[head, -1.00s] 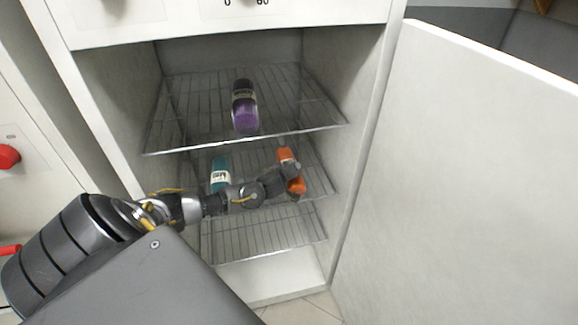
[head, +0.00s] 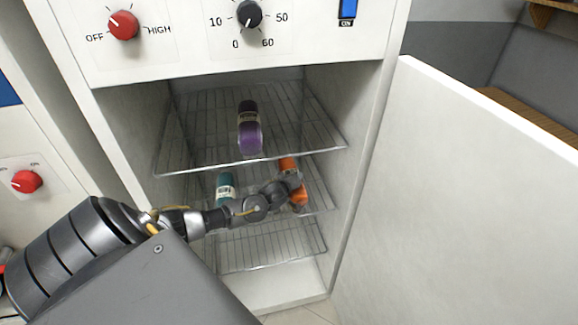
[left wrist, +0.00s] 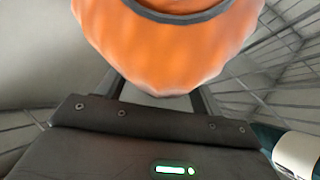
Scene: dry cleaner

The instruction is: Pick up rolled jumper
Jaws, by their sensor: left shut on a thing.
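The orange rolled jumper (head: 298,190) is on the middle wire rack in the open cabinet, at its right side. My left gripper (head: 291,182) reaches in from the left and is shut on it, partly covering it. In the left wrist view the orange roll (left wrist: 165,50) fills the top, between the two fingers (left wrist: 160,95). Whether it touches the rack cannot be told. My right gripper is not in view.
A teal roll (head: 225,188) lies left on the same rack (head: 262,222). A purple roll (head: 250,138) lies on the upper rack (head: 195,130). The lower rack (head: 270,245) is empty. The open white door (head: 470,200) stands to the right. A control panel with knobs (head: 248,14) is above.

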